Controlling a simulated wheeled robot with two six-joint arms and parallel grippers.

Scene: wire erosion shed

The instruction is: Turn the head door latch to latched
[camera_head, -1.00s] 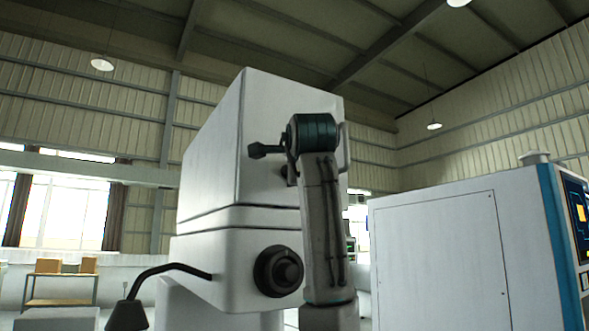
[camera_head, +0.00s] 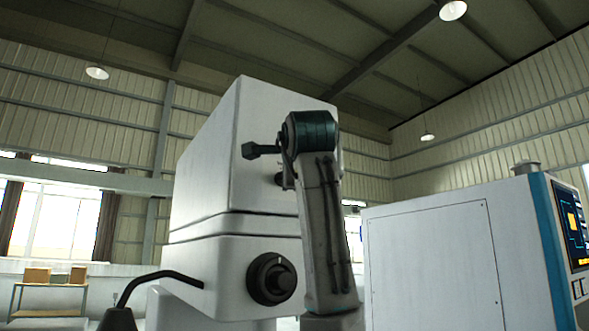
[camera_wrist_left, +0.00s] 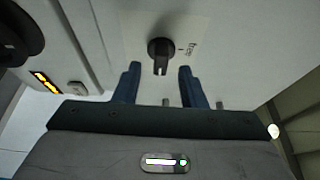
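In the left wrist view a small black knob (camera_wrist_left: 160,50), which looks like the head door latch, sits on a white panel with a small printed label to its right. Its grip bar points down the picture. My left gripper (camera_wrist_left: 159,70) is open, with one blue finger on each side of the knob's lower end. I see gaps between the fingers and the knob; depth is hard to judge. In the head view an arm (camera_head: 322,215) stands in front of the white machine (camera_head: 210,165) and hides part of it; no gripper fingers show there.
A large black dial (camera_head: 271,279) is on the machine's lower front. A white cabinet (camera_head: 430,260) with a screen stands at right.

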